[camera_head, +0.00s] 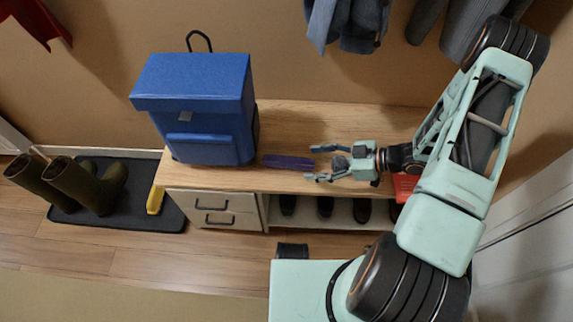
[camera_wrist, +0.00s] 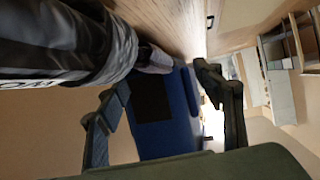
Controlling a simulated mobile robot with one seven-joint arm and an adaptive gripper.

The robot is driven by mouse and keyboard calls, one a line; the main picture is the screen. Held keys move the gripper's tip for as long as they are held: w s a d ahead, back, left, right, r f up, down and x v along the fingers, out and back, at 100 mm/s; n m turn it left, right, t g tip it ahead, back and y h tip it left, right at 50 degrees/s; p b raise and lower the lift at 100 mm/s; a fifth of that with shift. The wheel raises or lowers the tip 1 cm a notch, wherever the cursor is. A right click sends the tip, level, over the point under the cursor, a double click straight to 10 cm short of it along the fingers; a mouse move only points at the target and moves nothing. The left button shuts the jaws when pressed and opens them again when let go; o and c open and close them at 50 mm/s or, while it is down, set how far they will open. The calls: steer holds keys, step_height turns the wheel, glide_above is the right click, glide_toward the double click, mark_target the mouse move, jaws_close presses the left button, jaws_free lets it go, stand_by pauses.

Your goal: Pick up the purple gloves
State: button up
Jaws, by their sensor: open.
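The purple gloves (camera_head: 288,161) lie flat on the wooden bench top, just right of the blue backpack (camera_head: 205,110). My gripper (camera_head: 312,163) is open and empty. It reaches in from the right, with its fingertips at or very near the right end of the gloves; I cannot tell whether they touch. In the wrist view, the open fingers (camera_wrist: 163,82) frame the blue backpack (camera_wrist: 183,105). I cannot make out the gloves clearly there.
The bench (camera_head: 290,118) has bare wood behind the gloves. A red item (camera_head: 404,186) lies at its right, partly behind my arm. Shoes (camera_head: 325,207) stand on the shelf below. Green boots (camera_head: 88,185) and a yellow object (camera_head: 155,200) are on the floor mat. Clothes (camera_head: 345,22) hang above.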

mark_target(302, 163)
steer(key=x, duration=0.3)
steer(key=shift+w+a+f+b, duration=0.1)
steer(key=shift+a+f+b, duration=0.1)
steer(key=shift+a+b, duration=0.15)
steer(key=x, duration=0.2)
steer(key=b+x, duration=0.1)
steer(key=x, duration=0.2)
steer(key=shift+w+a+r, duration=0.2)
steer(key=shift+r, duration=0.2)
steer(key=c, duration=1.3)
